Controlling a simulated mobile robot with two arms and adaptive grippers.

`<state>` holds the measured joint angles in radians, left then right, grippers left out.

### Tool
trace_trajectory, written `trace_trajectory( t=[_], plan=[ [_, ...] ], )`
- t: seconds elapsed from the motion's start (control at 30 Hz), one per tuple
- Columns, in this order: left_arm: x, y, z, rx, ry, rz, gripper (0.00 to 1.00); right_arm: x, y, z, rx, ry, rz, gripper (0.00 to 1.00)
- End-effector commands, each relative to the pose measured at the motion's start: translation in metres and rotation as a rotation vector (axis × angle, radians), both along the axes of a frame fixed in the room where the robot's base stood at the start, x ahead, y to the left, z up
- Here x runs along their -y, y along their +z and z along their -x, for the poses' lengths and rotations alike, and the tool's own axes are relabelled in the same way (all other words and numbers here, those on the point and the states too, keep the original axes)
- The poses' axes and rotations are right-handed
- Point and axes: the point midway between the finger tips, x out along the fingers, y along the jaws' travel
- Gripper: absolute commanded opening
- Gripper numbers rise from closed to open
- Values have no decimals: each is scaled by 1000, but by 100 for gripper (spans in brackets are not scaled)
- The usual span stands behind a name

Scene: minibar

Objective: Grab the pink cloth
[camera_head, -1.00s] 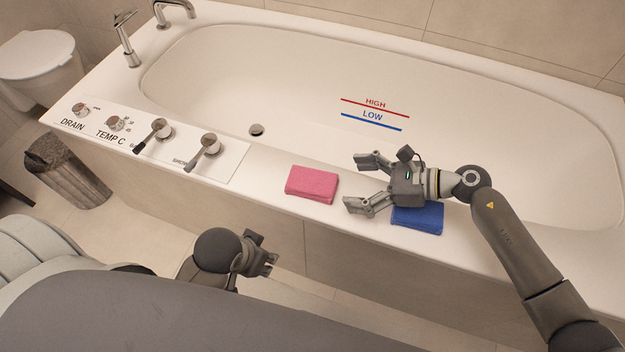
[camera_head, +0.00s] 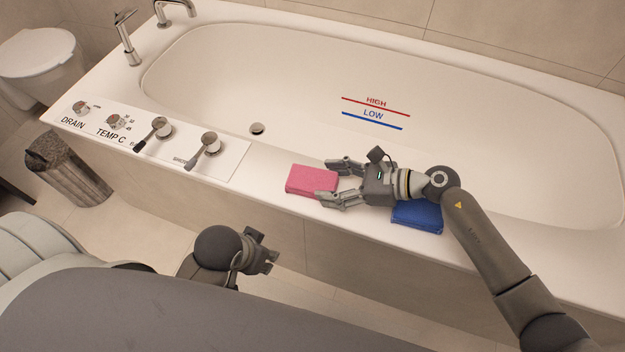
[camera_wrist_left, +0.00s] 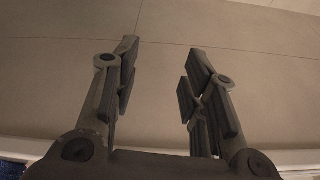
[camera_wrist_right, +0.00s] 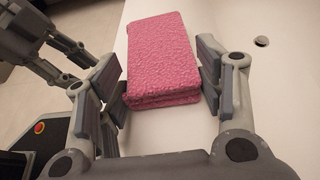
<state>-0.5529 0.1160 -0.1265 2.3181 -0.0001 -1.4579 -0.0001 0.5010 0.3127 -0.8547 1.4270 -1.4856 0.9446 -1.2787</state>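The pink cloth (camera_head: 311,180) is a folded, thick rectangle lying flat on the front rim of the bathtub (camera_head: 270,200). My right gripper (camera_head: 325,180) is at its right end, with one finger on the far side and one on the near side. In the right wrist view the pink cloth (camera_wrist_right: 160,60) has its near end between the open fingertips (camera_wrist_right: 163,88); I cannot tell whether they touch it. My left gripper (camera_head: 272,252) is low in front of the tub. In the left wrist view its fingers (camera_wrist_left: 158,75) are apart with nothing between them.
A folded blue cloth (camera_head: 418,216) lies on the rim under my right wrist. A control panel with lever handles (camera_head: 203,150) is left of the pink cloth. The basin (camera_head: 300,90) is empty. A grey bin (camera_head: 68,172) stands on the floor at left.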

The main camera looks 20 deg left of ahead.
Motion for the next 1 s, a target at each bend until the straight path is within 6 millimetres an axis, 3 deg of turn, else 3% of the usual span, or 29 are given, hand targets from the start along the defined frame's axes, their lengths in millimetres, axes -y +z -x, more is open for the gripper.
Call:
trace_trajectory(
  t=[0.1,0.37,0.57,0.7,1.0],
  plan=[
    [0,-1,1,-4,0,-1,40,0,0,0,0,-1,0,40],
    [0,-2,2,-8,0,0,40,0,1,0,1,-1,0,40],
    [0,-8,3,-15,-1,-2,40,0,13,-1,3,0,0,40],
    [1,-30,0,-29,-4,-1,40,-1,38,1,6,3,0,40],
    [2,-94,2,-62,-10,-3,40,-32,94,39,5,4,-2,40]
  ],
)
